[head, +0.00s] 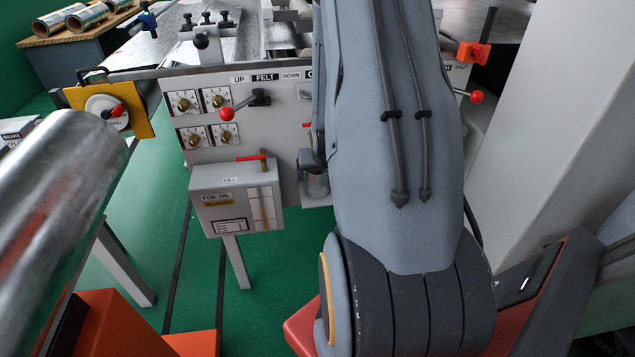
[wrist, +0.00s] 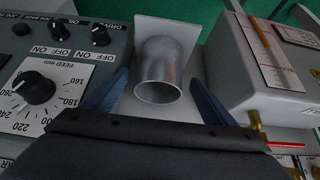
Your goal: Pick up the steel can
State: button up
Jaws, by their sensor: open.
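The steel can (wrist: 167,62) is a plain silver cylinder on a small pale tray (wrist: 165,28) in the wrist view, its round open end facing my camera. In the head view the can (head: 317,186) shows partly, upright on a small ledge at the machine's front, beside my arm. My gripper (wrist: 159,79) is open, with one blue finger left of the can and one right of it. A narrow gap shows on each side. In the head view my gripper (head: 309,162) is just above the can, mostly hidden behind my arm.
A grey oil box (head: 235,205) stands close left of the can in the head view. A dial panel (wrist: 50,75) is close on the other side in the wrist view. Red-knobbed levers (head: 227,114) stick out of the machine front. A large metal roller (head: 60,185) is at left.

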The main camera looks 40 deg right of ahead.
jog(key=shift+p+x, duration=0.6)
jog(key=shift+x, duration=2.05)
jog(key=shift+d, duration=0.1)
jog(key=c, duration=1.5)
jog(key=shift+r, duration=0.2)
